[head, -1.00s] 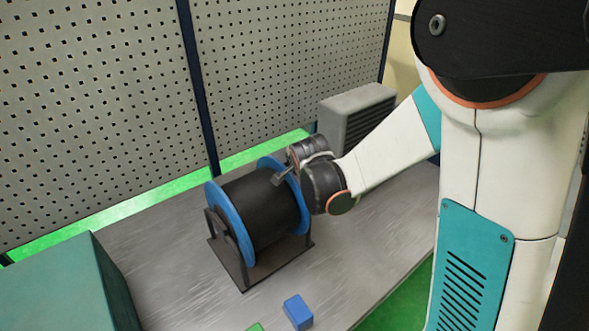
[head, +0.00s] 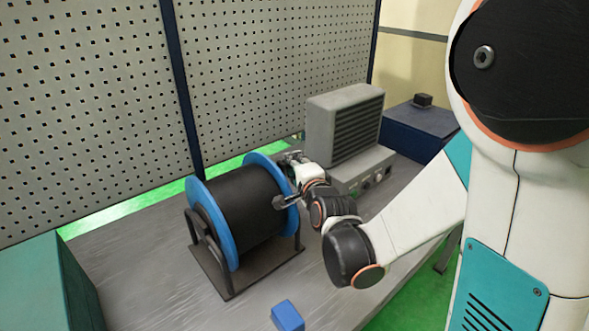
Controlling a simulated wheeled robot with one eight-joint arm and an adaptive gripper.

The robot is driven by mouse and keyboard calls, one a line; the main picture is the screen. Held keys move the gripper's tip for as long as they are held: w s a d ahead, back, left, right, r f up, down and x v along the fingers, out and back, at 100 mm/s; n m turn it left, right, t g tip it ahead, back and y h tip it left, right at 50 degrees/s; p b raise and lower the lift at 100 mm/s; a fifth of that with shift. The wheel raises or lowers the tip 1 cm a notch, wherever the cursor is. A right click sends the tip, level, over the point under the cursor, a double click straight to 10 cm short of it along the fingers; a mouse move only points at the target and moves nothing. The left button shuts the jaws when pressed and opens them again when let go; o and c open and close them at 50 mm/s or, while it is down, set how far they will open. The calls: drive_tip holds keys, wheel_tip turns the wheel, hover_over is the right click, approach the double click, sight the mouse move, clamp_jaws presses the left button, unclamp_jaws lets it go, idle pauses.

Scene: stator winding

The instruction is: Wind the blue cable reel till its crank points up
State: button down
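The cable reel (head: 243,208), with blue flanges and a dark drum, stands on a black frame on the bench. My gripper (head: 291,160) is small in view at the reel's right side, beside the far edge of the right flange. Its fingers are too small and partly covered to tell whether they are open or shut. A dark lever with a rounded end (head: 281,202) shows in front of the right flange, close to my wrist. I cannot tell for certain whether it is the crank, nor whether my gripper touches it.
A grey vented machine (head: 345,130) stands behind my wrist, with a dark blue box (head: 415,130) farther right. A blue block (head: 287,316) lies in front of the reel. A teal box (head: 35,285) is at the lower left. Perforated panels (head: 90,110) rise behind the bench.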

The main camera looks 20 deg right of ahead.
idle(0.4)
drive_tip(key=c, duration=1.4)
unclamp_jaws()
drive_tip(key=shift+o, duration=0.2)
drive_tip(key=s+r, duration=0.1)
drive_tip(key=s, duration=1.1)
drive_tip(key=shift+r, duration=0.4)
drive_tip(key=shift+s+f, duration=0.1)
drive_tip(key=shift+s, duration=0.05)
